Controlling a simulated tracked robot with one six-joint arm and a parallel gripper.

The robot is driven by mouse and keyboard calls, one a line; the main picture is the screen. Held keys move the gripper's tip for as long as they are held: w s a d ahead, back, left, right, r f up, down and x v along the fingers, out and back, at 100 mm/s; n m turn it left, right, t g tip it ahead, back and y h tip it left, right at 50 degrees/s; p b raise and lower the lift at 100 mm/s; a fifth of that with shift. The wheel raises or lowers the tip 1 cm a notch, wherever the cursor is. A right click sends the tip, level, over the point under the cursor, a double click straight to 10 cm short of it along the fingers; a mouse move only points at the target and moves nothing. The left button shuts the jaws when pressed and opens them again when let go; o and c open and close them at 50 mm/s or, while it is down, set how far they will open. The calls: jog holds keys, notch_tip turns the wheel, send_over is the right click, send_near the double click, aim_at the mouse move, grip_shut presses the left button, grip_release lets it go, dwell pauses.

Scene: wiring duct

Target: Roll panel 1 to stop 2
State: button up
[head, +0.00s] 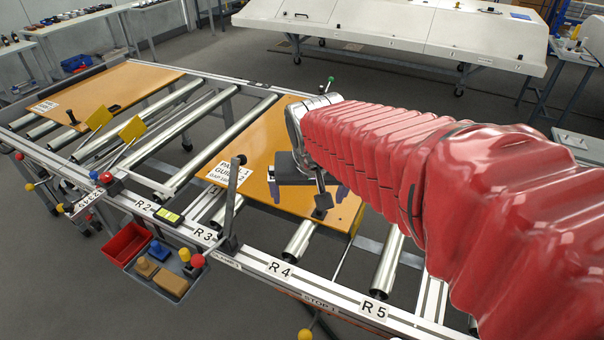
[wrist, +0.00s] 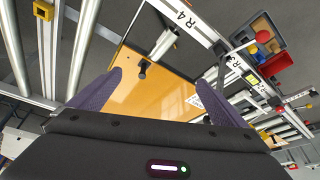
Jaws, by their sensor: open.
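Panel 1 (head: 262,135) is a flat orange board with a white printed label (head: 226,174), lying on the rollers in the middle of the conveyor. A black knob (head: 322,201) stands near its front right corner; it also shows in the wrist view (wrist: 142,68). My gripper (head: 311,192) is over the panel's right part, close to the knob. In the wrist view its two purple fingers (wrist: 162,84) are spread, with orange panel between and beyond them and nothing held. My arm hides the panel's back right part. I cannot make out which fitting is stop 2.
A second orange panel (head: 125,85) lies at the far left, with two yellow plates (head: 115,123) raised near it. A black post (head: 232,205) stands at the front rail by panel 1. A tool tray (head: 165,270) hangs off the front. Rollers (head: 389,262) right of panel 1 are bare.

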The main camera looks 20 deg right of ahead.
jog(key=shift+o, duration=0.3)
jog(key=w+d+f+m+g, duration=0.1)
jog(key=w+d+f+m, duration=0.2)
jog(key=w+d+f, duration=0.2)
jog(key=w+f, duration=0.2)
jog(key=w, duration=0.2)
jog(key=shift+w+h, duration=0.2)
jog(key=shift+h, duration=0.2)
jog(key=w+d+f+m, duration=0.1)
jog(key=w+d+f, duration=0.1)
jog(key=w+f, duration=0.1)
jog(key=w+d+f+m+g, duration=0.1)
jog(key=w+d+f, duration=0.1)
jog(key=f, duration=0.3)
jog(key=shift+w+d+f, duration=0.35)
jog(key=shift+w+f, duration=0.05)
jog(key=shift+w, duration=0.05)
